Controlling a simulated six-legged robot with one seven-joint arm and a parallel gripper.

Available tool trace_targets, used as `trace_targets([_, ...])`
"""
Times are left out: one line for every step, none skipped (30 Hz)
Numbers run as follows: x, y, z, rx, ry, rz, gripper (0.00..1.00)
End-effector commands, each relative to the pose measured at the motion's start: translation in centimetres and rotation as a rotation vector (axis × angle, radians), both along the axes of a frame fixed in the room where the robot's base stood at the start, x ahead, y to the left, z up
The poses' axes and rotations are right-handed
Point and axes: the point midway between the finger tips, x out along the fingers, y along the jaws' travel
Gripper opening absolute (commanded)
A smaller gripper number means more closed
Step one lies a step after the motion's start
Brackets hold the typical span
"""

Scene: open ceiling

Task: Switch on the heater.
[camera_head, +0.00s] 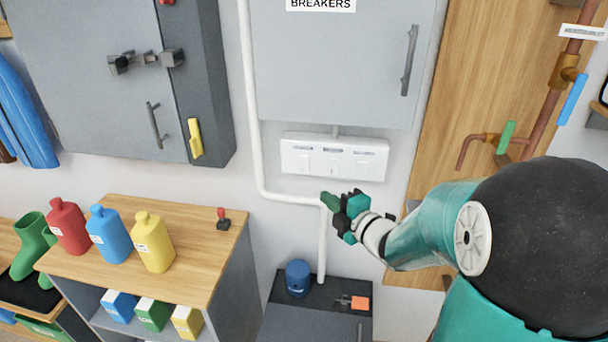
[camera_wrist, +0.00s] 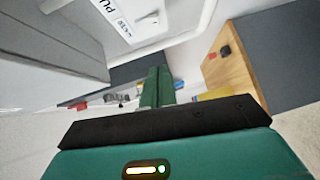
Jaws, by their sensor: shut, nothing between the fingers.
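A white switch panel (camera_head: 334,157) with three labelled rocker switches is on the wall below the breaker cabinet. Its labels are too small to read in the head view, so I cannot tell which one is for the heater. In the wrist view, part of the white panel (camera_wrist: 178,28) shows at the top, with a label beginning "PU" and a switch near it. My gripper (camera_head: 329,200) is shut and empty, just below the panel in the head view. Its green fingers show together in the wrist view (camera_wrist: 157,86). I see no contact with the panel.
The grey cabinet marked BREAKERS (camera_head: 335,60) hangs above the panel. A white pipe (camera_head: 254,110) runs down its left side and bends under the panel. Several coloured bottles and a red-topped switch (camera_head: 222,219) stand on a wooden-topped cabinet (camera_head: 185,282) at left.

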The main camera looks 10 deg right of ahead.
Motion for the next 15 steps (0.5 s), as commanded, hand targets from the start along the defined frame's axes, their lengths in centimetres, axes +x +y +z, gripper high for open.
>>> trace_targets([0.0,-0.1,0.0,0.000,0.000,-0.001,0.00])
trace_targets([0.0,-0.1,0.0,0.000,0.000,-0.001,0.00])
trace_targets([0.1,0.0,0.0,0.000,0.000,-0.001,0.00])
trace_targets([0.2,0.0,0.0,0.000,0.000,0.000,0.00])
trace_targets([0.3,0.1,0.0,0.000,0.001,0.001,0.00])
trace_targets([0.6,0.3,-0.1,0.000,0.001,0.001,0.00])
trace_targets([0.9,0.4,-0.1,0.000,0.001,0.002,0.00])
trace_targets([1.3,0.6,-0.1,-0.001,0.000,0.003,0.00])
trace_targets([1.8,0.8,-0.2,0.000,0.001,0.003,0.00])
trace_targets([2.3,1.0,-0.2,0.001,0.001,0.003,0.00])
trace_targets([2.8,1.3,-0.3,0.000,0.001,0.003,0.00])
trace_targets([3.5,1.6,-0.4,0.000,0.002,0.003,0.00])
trace_targets([4.1,1.8,-0.4,0.000,0.001,0.004,0.00])
trace_targets([4.7,2.1,-0.5,0.000,0.001,0.004,0.00])
trace_targets([5.4,2.4,-0.6,0.002,0.002,0.003,0.00])
